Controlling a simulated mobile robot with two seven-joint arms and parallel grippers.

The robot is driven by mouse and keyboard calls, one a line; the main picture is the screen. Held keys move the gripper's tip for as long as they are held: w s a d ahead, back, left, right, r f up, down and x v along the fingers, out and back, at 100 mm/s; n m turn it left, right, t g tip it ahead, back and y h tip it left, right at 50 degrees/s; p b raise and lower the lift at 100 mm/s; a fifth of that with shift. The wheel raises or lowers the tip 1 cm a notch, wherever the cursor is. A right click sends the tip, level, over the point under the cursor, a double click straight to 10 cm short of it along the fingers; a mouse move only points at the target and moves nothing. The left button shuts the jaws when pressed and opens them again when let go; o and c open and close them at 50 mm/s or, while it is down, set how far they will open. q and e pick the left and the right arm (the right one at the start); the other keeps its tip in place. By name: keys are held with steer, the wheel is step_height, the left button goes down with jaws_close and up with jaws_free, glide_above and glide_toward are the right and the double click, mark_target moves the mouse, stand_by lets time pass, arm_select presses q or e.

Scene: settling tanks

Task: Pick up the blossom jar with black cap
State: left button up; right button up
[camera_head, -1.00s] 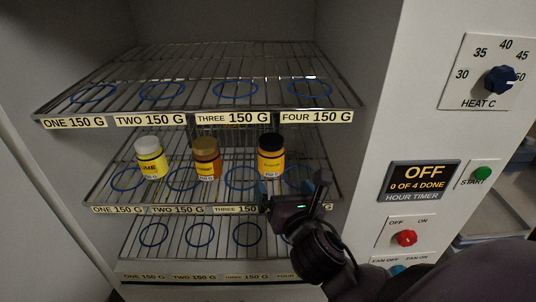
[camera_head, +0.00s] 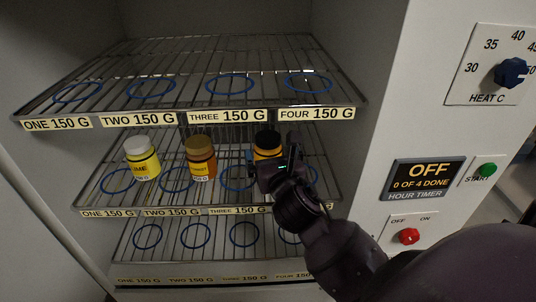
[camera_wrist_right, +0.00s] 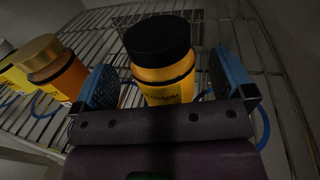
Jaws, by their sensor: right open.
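The blossom jar with black cap (camera_head: 267,141) is an amber-yellow jar standing upright on the middle wire shelf, at the right of a group of three jars. In the right wrist view the blossom jar (camera_wrist_right: 163,62) stands between two blue-padded fingers, and its label is partly hidden by the gripper body. My right gripper (camera_head: 272,166) is open around the jar's front, one finger on each side; in the right wrist view the gripper (camera_wrist_right: 166,82) shows gaps beside the jar. In the head view it hides the jar's lower part. My left gripper is not in view.
A gold-capped amber jar (camera_head: 201,158) and a white-capped yellow jar (camera_head: 142,158) stand to the left on the same shelf. The top shelf (camera_head: 190,95) hangs above, with blue rings. The control panel wall (camera_head: 425,120) is at the right.

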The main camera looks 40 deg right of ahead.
steer(key=x, duration=0.3)
steer(key=shift+w+f, duration=0.1)
steer(key=shift+f, duration=0.05)
steer(key=c, duration=1.1)
steer(key=shift+c, duration=0.8)
